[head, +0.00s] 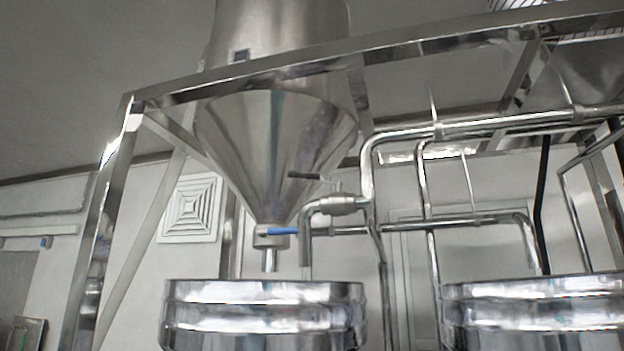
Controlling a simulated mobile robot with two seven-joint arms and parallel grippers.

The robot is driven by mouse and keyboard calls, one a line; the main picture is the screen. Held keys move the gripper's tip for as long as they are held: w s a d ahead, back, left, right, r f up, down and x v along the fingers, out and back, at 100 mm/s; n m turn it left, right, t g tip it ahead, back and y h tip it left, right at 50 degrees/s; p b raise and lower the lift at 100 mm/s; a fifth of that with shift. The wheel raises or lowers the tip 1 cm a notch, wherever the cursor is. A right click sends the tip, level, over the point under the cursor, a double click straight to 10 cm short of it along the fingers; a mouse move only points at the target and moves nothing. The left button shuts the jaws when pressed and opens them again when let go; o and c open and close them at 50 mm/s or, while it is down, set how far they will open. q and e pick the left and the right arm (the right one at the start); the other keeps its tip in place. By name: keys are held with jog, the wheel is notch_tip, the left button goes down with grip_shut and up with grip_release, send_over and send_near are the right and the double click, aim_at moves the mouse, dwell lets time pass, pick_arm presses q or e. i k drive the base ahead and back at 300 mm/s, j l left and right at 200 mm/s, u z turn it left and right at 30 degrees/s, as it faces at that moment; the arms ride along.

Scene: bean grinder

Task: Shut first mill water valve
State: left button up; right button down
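Two valves show near the middle of the head view. One has a dark handle (304,175) above a steel valve body (335,204) on the bent water pipe (305,238). The dark handle lies roughly level, pointing left. The other has a blue handle (283,231), also roughly level, at the outlet under the steel cone hopper (275,150). The bent pipe's mouth hangs over the left steel drum (264,312). Neither of my grippers is in view, and nothing touches either handle.
A steel frame (330,65) spans the top, with a slanting leg (98,230) at left. A second steel drum (535,310) stands at right under another bent pipe (530,245). A square vent (190,208) is on the back wall. Pipes crowd the space right of the valves.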

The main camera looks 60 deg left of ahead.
aim_at(291, 174)
jog(key=k+j+z, duration=0.2)
jog(key=j, duration=0.2)
jog(key=k+j+z, duration=0.15)
jog(key=k+j, duration=0.35)
jog(key=j, duration=0.15)
jog(key=k+j, duration=0.2)
jog(key=j, duration=0.1)
